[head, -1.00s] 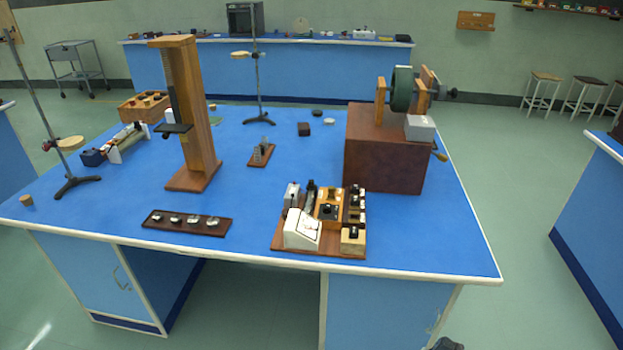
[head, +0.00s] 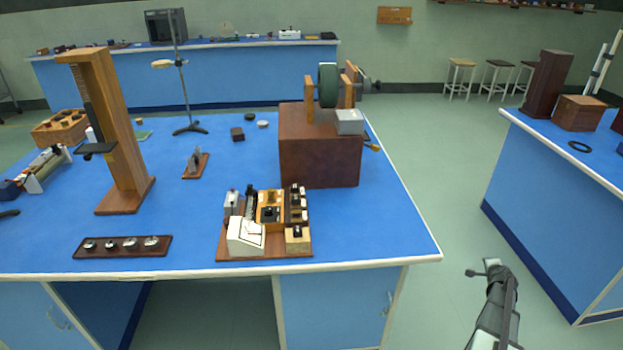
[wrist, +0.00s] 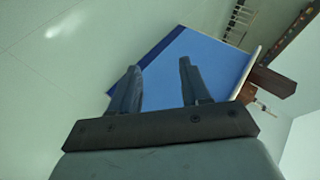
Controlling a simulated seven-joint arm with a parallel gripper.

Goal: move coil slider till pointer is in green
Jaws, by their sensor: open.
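A wooden apparatus board (head: 222,257) lies near the front edge of the blue bench in the head view. It carries a white sloped meter (head: 245,237) and several small dark and wooden blocks. A dark upright part (head: 250,203) stands behind the meter; I cannot tell whether it is the coil slider. The pointer and any green zone are too small to make out. My gripper (wrist: 158,82) is open and empty in the wrist view, with both fingers apart above the floor and a blue bench. My arm is at the lower right of the head view, well away from the board.
A large brown box (head: 320,160) with a green coil wheel (head: 328,86) stands behind the board. A tall wooden stand (head: 115,140) and a dark strip with several metal knobs (head: 122,246) are to the left. Another bench (head: 560,215) stands at right, with open floor between.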

